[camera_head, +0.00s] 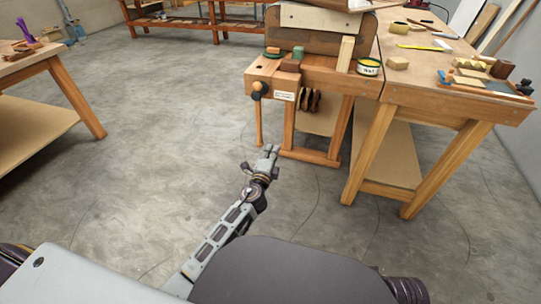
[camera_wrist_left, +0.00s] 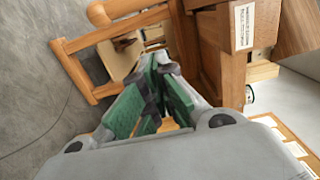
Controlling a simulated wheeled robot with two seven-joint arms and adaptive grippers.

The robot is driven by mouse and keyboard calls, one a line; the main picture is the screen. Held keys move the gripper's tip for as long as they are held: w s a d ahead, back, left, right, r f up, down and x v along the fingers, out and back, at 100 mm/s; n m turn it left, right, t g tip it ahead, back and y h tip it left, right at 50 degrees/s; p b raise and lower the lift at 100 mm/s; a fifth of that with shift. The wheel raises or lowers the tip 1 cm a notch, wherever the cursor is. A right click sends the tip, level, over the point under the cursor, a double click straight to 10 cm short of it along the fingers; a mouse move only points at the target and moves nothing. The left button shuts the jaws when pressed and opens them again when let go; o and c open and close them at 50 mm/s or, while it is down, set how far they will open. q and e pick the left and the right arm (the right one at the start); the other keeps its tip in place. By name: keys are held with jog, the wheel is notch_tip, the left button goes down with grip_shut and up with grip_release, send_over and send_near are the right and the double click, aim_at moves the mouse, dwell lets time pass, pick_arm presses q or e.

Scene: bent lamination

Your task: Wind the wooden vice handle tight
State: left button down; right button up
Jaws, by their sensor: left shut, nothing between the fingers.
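The wooden vice (camera_head: 270,73) sits at the left end of a workbench. A dark round knob with orange-brown wood (camera_head: 258,89) sticks out at its front left, seemingly the screw end and handle; the handle's exact angle is too small to tell. My left gripper (camera_head: 272,152) is low in front of the bench, below and apart from the vice, shut and empty. Its green finger pads (camera_wrist_left: 155,85) show in the left wrist view, with a labelled wooden block (camera_wrist_left: 232,40) to the upper right. My right gripper is out of view.
A curved brown form (camera_head: 305,40) stands on the bench behind the vice. A tin (camera_head: 368,67) and several wooden blocks lie nearby. Bench legs (camera_head: 335,130) stand just beyond the gripper. A second table (camera_head: 30,62) is at far left; open concrete floor (camera_head: 170,120) lies between.

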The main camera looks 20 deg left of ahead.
pick_arm(q)
jog(key=w+a, duration=0.4)
jog(key=w, duration=0.2)
dwell(0.6)
jog(key=shift+a, duration=0.15)
dwell(0.3)
